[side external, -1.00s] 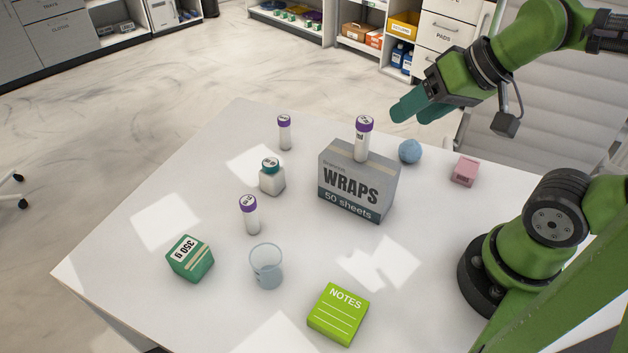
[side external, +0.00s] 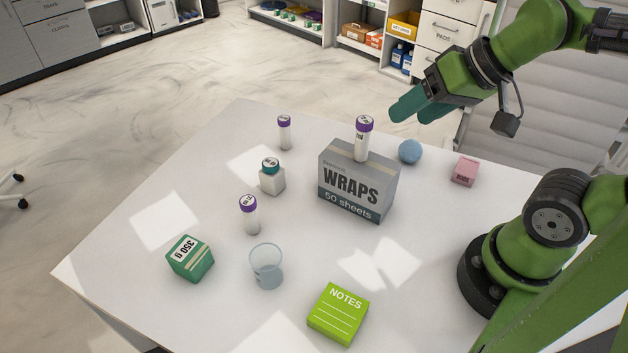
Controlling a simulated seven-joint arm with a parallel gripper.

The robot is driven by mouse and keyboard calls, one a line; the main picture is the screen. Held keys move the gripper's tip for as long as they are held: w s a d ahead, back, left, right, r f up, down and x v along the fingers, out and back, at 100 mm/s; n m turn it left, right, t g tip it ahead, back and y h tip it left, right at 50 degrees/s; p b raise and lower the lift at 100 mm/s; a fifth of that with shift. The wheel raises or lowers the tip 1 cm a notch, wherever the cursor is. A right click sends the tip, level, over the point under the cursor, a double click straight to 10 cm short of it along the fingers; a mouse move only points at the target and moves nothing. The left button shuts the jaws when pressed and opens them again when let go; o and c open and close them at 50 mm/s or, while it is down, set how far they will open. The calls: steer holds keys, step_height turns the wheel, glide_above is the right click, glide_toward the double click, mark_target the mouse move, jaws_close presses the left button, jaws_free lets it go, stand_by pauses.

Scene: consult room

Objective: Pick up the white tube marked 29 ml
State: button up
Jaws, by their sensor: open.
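Three white tubes with purple caps stand upright. One tube (side external: 362,143) is on top of the grey WRAPS box (side external: 357,187). Another tube (side external: 285,137) stands on the table at the back left. The third tube (side external: 251,219) stands near the table's middle left. The small marks on them are too small to read, so I cannot tell which one says 29 ml. My gripper (side external: 410,112) is open and empty in the air, right of the tube on the box in the picture and touching nothing.
On the white table (side external: 150,270) are a white jar with a teal cap (side external: 272,182), a green 350 g box (side external: 190,260), a clear cup (side external: 266,268), a lime NOTES pad (side external: 338,314), a blue ball (side external: 410,152) and a pink block (side external: 465,171). The left corner is clear.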

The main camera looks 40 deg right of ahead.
steer(key=n+g, duration=0.4)
steer(key=n, duration=0.7)
glide_toward(282, 131)
steer(key=shift+y, duration=0.3)
steer(key=x, duration=0.2)
steer(key=d+x, duration=0.1)
steer(key=x, duration=0.1)
steer(key=shift+w+f, duration=0.25)
steer(key=shift+f, duration=0.2)
steer(key=shift+t, duration=0.3)
steer(key=shift+d+x, duration=0.2)
steer(key=shift+x, duration=3.05)
steer(key=shift+w, duration=0.1)
steer(key=c, duration=1)
